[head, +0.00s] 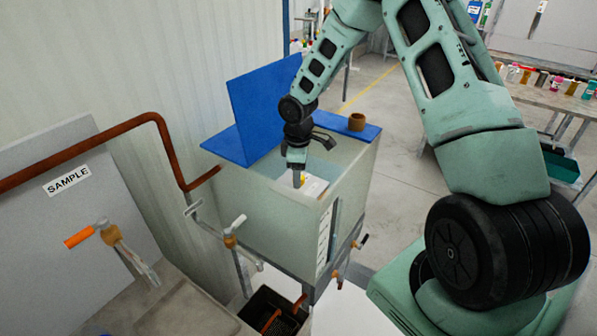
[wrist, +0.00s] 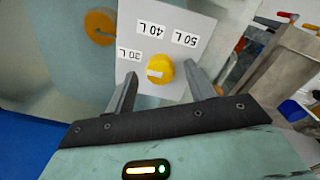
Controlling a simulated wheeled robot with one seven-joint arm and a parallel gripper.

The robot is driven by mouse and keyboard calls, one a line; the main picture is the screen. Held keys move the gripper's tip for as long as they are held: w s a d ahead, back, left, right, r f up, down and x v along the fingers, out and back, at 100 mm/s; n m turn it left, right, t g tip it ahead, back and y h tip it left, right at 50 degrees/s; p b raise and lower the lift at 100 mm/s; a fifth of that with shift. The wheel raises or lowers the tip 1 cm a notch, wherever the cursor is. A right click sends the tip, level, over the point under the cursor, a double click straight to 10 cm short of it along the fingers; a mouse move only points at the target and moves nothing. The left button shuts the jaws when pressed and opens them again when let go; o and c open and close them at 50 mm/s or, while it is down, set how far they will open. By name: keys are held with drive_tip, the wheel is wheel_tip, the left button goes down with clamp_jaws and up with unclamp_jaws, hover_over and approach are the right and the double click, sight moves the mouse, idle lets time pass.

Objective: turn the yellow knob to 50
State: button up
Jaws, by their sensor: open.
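The yellow knob (wrist: 160,72) sits on a white plate (wrist: 178,25) printed with 30 L, 40 L and 50 L, upside down in the wrist view. A pale mark on the knob lies on its left side, nearer the 30 L print than the 50 L print. My gripper (wrist: 161,75) is open, with one finger on each side of the knob; I cannot tell whether either touches it. In the head view my gripper (head: 298,178) reaches down into the open top of a translucent tank (head: 262,206), where the white plate (head: 316,187) partly shows and the knob is mostly hidden.
A blue lid (head: 265,108) stands raised at the tank's back left. A brown cup (head: 356,122) stands on the blue top behind my gripper. A rusty pipe (head: 95,148) and an orange-handled valve (head: 80,237) are at left. An orange round part (wrist: 100,27) lies beside the plate.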

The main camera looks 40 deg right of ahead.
drive_tip(key=shift+f, duration=0.55)
drive_tip(key=c, duration=1)
